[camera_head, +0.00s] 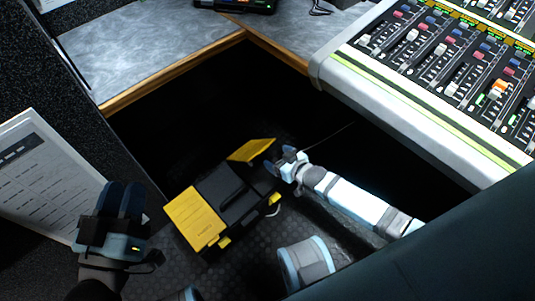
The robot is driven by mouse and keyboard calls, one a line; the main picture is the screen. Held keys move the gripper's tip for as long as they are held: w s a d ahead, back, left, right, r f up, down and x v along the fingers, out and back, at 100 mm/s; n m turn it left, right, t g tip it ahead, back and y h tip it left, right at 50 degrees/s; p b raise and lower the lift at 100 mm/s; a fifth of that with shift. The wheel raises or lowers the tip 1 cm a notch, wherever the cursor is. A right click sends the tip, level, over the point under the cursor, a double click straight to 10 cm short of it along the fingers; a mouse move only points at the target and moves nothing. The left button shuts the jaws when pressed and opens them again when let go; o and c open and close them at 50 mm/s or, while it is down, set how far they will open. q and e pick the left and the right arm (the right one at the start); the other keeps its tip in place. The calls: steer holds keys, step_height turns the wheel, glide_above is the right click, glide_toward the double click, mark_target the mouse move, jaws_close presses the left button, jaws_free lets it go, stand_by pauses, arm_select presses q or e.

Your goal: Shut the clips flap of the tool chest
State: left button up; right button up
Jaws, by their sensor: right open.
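The tool chest (224,190) is a black box with yellow parts, standing on the dark floor. A yellow flap (253,150) at its far right end stands raised. Another yellow flap (196,219) lies flat over its near left end. No label is readable, so I cannot tell by name which flap is the clips flap. My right gripper (275,164) is open at the chest's right end, just below and right of the raised flap; contact is unclear. My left gripper (121,203) is left of the chest, away from it, fingers pointing up; its finger gap is unclear.
A mixing console (440,70) with faders overhangs the upper right. A grey worktop (160,50) with a wooden edge runs along the back. A printed sheet (40,175) is on the left panel. The textured floor (255,250) in front of the chest is partly clear.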

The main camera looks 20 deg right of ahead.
mark_target(264, 150)
arm_select(q)
step_height(264, 150, down, 4)
steer(key=shift+w+d+r+g+b, duration=0.1)
steer(key=shift+d+r+g+b, duration=0.05)
steer(key=shift+g+b, duration=0.8)
arm_select(e)
steer(key=x, duration=0.6)
